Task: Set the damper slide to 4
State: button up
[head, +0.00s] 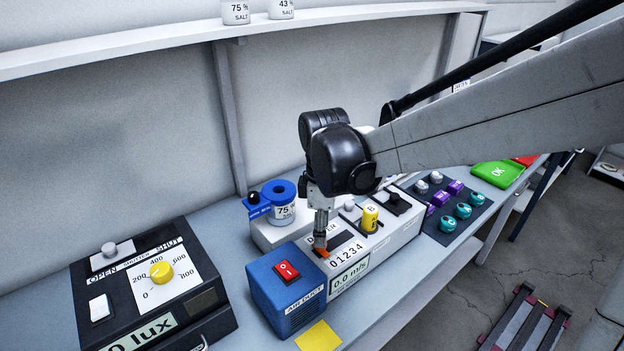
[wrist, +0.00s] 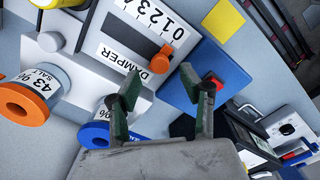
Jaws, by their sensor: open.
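The damper slide's orange knob (head: 321,242) stands near the 0 end of the DAMPER scale (head: 346,256), which is numbered 0 to 4. The knob also shows in the wrist view (wrist: 160,59), beside the slot, close to the 0. My gripper (head: 319,226) points down over the knob in the head view and partly hides the slot. In the wrist view my gripper (wrist: 159,74) has its fingers wide apart with nothing between them. The knob appears just beyond the fingertips; whether they touch it I cannot tell. The airflow display (head: 350,275) reads 0.0 m/s.
A blue AIR DUCT box (head: 287,287) with a red switch (head: 287,271) stands just left of the slide. A yellow cylinder (head: 370,218) and a black knob (head: 394,198) are to its right. A blue-lidded jar (head: 281,207) stands behind. A black lux panel (head: 150,280) is far left.

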jog(key=shift+f, duration=2.25)
grip_shut()
